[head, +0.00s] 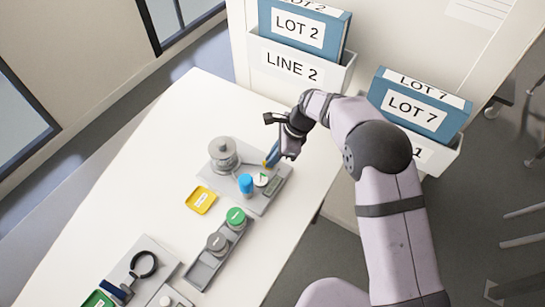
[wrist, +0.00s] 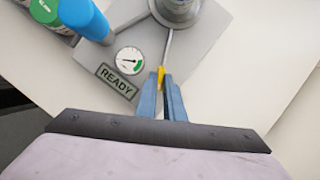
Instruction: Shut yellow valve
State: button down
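The yellow valve (wrist: 161,75) is a small yellow handle on a thin metal pipe, at the edge of the grey station plate (wrist: 190,62). In the head view a bit of the yellow valve (head: 265,164) shows beside the blue fingertips. My gripper (wrist: 161,88) has its two blue fingers close together on either side of the handle, with no clear gap at the tips. It also shows in the head view (head: 271,158), low over the plate's far right side. The fingers hide part of the handle, so its exact angle is hard to tell.
A grey vessel (head: 223,155), a blue-capped bottle (head: 246,184), a dial gauge (wrist: 129,61) with its needle by the green band, and a READY display (wrist: 117,82) share the plate. Table right of the plate is clear.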

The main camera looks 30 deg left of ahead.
jog(key=shift+n, duration=0.3)
jog(key=n+g+h, duration=0.1)
jog(key=n, duration=0.2)
jog(key=shift+w+a, duration=0.15)
jog(key=shift+w+a+n+g+h+b, duration=0.1)
jog(key=shift+n+g+h+b, duration=0.15)
jog(key=shift+n, duration=0.6)
jog(key=shift+a+n+g+h+b, duration=0.15)
jog(key=shift+n+h+b, duration=0.2)
jog(key=shift+n, duration=0.5)
jog(key=shift+d+n, duration=0.1)
jog(key=shift+n, duration=0.2)
jog(key=c, duration=1.9)
grip_release()
jog(key=shift+o, duration=0.2)
jog(key=shift+r, duration=0.1)
notch_tip(320, 180, up, 10)
jog(key=shift+b, duration=0.3)
